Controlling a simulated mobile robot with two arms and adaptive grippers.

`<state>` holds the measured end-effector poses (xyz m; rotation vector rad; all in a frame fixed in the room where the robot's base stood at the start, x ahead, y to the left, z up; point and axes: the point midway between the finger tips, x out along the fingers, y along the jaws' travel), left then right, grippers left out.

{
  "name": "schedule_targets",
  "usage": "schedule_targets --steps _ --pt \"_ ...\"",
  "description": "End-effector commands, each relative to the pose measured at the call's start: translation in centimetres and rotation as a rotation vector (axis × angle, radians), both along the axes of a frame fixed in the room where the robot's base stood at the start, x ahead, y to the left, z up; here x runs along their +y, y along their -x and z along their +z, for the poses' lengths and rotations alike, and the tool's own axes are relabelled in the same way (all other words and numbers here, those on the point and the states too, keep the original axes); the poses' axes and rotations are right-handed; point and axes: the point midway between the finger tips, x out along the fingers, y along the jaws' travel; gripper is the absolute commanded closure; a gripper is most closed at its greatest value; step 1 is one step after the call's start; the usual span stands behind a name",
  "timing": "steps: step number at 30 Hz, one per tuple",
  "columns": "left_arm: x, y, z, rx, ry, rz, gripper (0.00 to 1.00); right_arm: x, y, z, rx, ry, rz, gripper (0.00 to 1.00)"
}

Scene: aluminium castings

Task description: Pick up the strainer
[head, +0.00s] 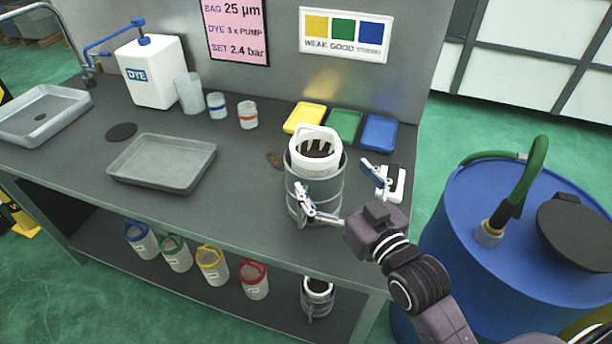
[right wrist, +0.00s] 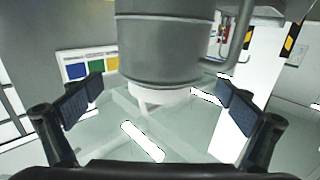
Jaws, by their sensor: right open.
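A grey metal cylinder with a side handle, which I take to be the strainer (head: 301,180), stands upright near the table's front edge. A white ring-shaped insert (head: 318,138) with a raised handle sits in its top. My right gripper (head: 342,188) is open at the cylinder's right side. One finger reaches across its front and the other is off to its right. In the right wrist view the cylinder (right wrist: 165,45) appears upside down beyond and between the open fingers (right wrist: 160,105). I cannot tell whether a finger touches it. My left gripper is out of view.
Yellow, green and blue trays (head: 343,125) lie behind the cylinder. A grey tray (head: 165,160) lies left. A similar cylinder (head: 318,290) stands on the lower shelf. A blue drum (head: 460,235) stands at right.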

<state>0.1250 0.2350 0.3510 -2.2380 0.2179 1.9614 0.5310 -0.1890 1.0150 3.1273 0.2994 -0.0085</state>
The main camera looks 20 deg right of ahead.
Motion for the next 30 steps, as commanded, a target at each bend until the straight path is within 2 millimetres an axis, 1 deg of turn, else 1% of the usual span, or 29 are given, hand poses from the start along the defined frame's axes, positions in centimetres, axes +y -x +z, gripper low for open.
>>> schedule_targets --steps 6,9,11,14,18,22,26,27,30 --pt "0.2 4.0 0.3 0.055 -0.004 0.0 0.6 0.4 -2.1 0.1 0.0 0.0 0.0 0.0" --pt "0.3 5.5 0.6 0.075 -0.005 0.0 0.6 0.7 -3.1 0.1 0.0 0.0 0.0 0.0" --pt "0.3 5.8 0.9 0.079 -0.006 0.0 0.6 0.9 -4.0 0.1 -0.001 -0.001 0.0 0.0" --pt "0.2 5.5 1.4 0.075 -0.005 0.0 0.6 1.3 -5.4 0.0 -0.001 -0.001 0.0 0.0" --pt "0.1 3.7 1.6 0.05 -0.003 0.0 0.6 1.5 -6.8 -0.1 -0.001 0.0 -0.001 0.0" --pt "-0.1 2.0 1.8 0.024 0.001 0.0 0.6 1.6 -7.1 -0.3 0.0 0.0 -0.001 0.0" --pt "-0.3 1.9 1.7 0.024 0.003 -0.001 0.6 1.6 -7.1 -0.3 0.0 0.0 -0.001 0.0" --pt "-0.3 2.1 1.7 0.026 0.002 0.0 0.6 1.6 -7.1 -0.3 0.0 0.0 -0.001 0.02" --pt "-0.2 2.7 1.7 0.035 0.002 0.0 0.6 1.6 -7.1 -0.3 0.0 0.0 -0.001 0.13"
